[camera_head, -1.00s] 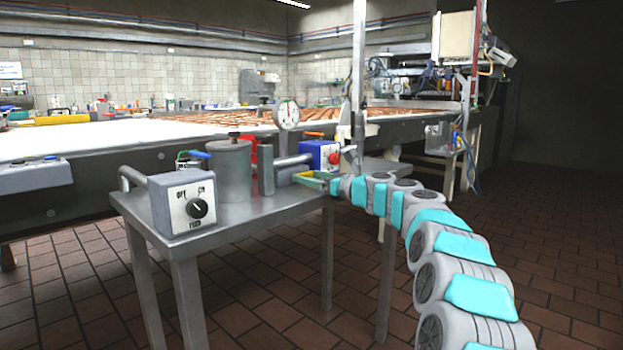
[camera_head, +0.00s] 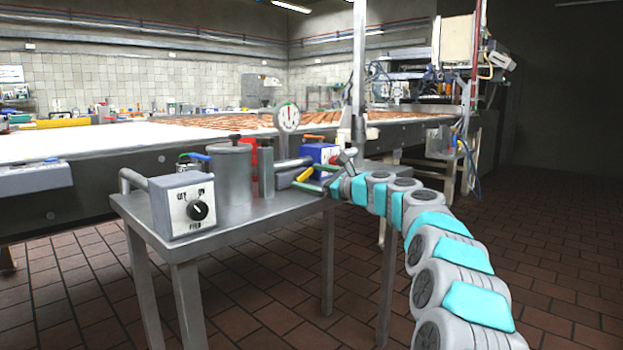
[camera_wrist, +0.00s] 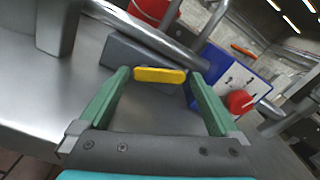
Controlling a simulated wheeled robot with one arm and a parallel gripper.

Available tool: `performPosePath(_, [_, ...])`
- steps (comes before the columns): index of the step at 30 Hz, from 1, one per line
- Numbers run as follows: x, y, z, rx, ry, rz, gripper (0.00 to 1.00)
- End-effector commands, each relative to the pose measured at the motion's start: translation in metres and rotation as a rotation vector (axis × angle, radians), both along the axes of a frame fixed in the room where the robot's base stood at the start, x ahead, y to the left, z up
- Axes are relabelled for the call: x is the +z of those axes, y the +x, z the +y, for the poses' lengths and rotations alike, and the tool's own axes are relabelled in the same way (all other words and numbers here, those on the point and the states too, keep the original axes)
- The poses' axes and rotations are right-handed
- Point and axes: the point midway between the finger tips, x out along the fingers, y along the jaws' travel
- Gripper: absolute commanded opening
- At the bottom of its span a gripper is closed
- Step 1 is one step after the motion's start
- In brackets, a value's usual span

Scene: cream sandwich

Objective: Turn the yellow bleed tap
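The yellow bleed tap (camera_wrist: 158,75) is a short yellow bar on a grey block at the pipe; in the wrist view it lies crosswise between the tips of my gripper (camera_wrist: 158,86). The green fingers stand apart on either side of its ends, with the right finger very close to the tap; I cannot tell whether it touches. In the head view the tap (camera_head: 305,174) looks tilted, its right end higher, and my gripper (camera_head: 315,181) is around it, partly hidden.
A metal table (camera_head: 250,224) holds a grey switch box (camera_head: 184,205), a metal cylinder (camera_head: 231,173), a gauge (camera_head: 287,118) and pipes. A blue box (camera_wrist: 229,80) with a red knob (camera_wrist: 240,101) stands close to the right finger. A red object (camera_wrist: 155,10) is behind the pipe.

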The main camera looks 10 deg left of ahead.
Motion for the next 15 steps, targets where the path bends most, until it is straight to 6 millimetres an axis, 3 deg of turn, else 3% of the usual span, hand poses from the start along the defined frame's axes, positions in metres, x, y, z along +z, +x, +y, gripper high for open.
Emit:
performPosePath(8, [0.000, -0.001, -0.001, 0.000, 0.001, 0.001, 1.00])
performPosePath(15, [0.000, -0.012, -0.017, -0.001, 0.003, 0.003, 1.00])
